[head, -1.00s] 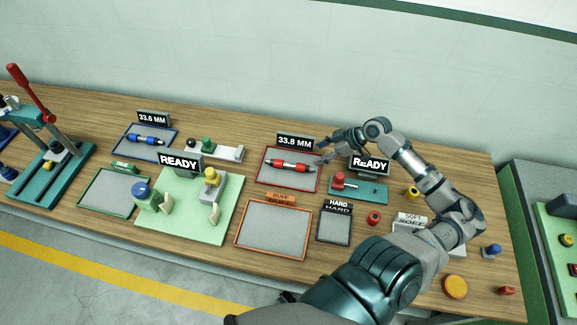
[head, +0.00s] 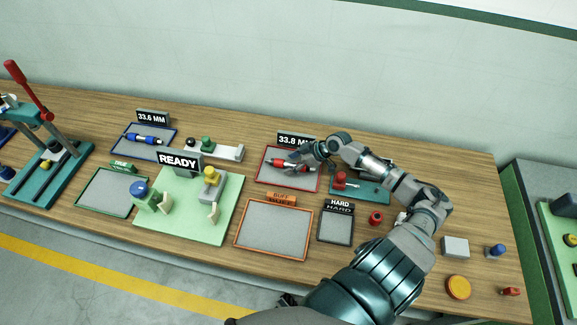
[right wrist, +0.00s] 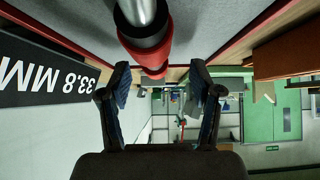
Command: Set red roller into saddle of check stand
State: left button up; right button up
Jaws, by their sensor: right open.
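I cannot tell for sure which fixture is the check stand; a teal base with a red knob (head: 340,179) stands right of the tray, partly behind my arm. My left gripper is out of view.
A blue roller (head: 143,138) lies in a blue tray. A green board (head: 190,220) with a READY sign (head: 179,162) holds small fixtures. An orange tray (head: 272,232), a black tray (head: 335,227) and a green tray (head: 105,192) are empty. A lever press (head: 45,165) stands at left.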

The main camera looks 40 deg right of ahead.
jog(key=shift+w+a+f, duration=0.2)
jog(key=shift+w+f, duration=0.2)
jog(key=shift+f, duration=0.15)
jog(key=shift+w+d+f, duration=0.1)
jog(key=shift+w+f, duration=0.1)
jog(key=shift+f, duration=0.05)
jog(key=shift+d+f, duration=0.3)
jog(key=shift+d, duration=0.2)
jog(key=shift+s, duration=0.1)
jog(key=c, duration=0.5)
jog(key=shift+a, duration=0.4)
grip_shut()
jog(key=shift+a+r, duration=0.2)
jog(key=shift+a, duration=0.05)
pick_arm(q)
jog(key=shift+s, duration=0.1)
pick_arm(e)
jog(key=shift+d, duration=0.1)
